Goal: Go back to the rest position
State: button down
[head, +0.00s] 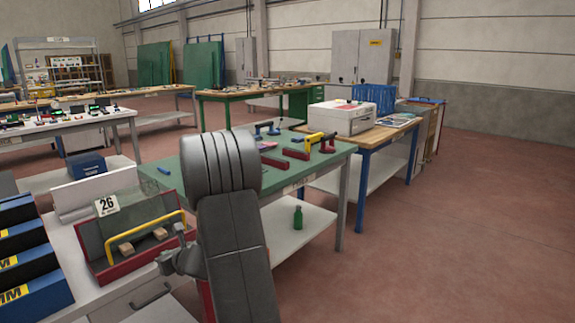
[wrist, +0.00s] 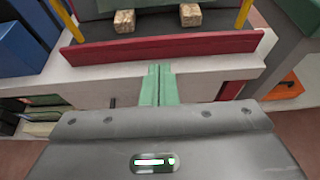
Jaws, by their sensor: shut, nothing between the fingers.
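My gripper (wrist: 158,70) shows in the wrist view with its two green fingers together and nothing between them. It is in front of the red front wall of a tray (wrist: 160,46), over the pale bench edge; I cannot tell if it touches. In the head view my dark grey arm rises in the middle and hides part of the benches; the fingers cannot be made out there. The red tray (head: 134,266) stands left of my arm.
Blue bins (head: 25,255) stand at the left of the near bench. A green-topped bench (head: 325,155) with red and yellow tools lies behind my arm. A white machine (head: 342,117) sits on a wooden bench. The red floor (head: 480,230) at right is clear.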

jog(key=shift+d+f+t+y+b, duration=0.15)
jog(key=shift+f+t+y+b, duration=0.55)
jog(key=shift+b, duration=2.2)
jog(key=shift+s+d+f, duration=0.1)
jog(key=shift+d, duration=0.05)
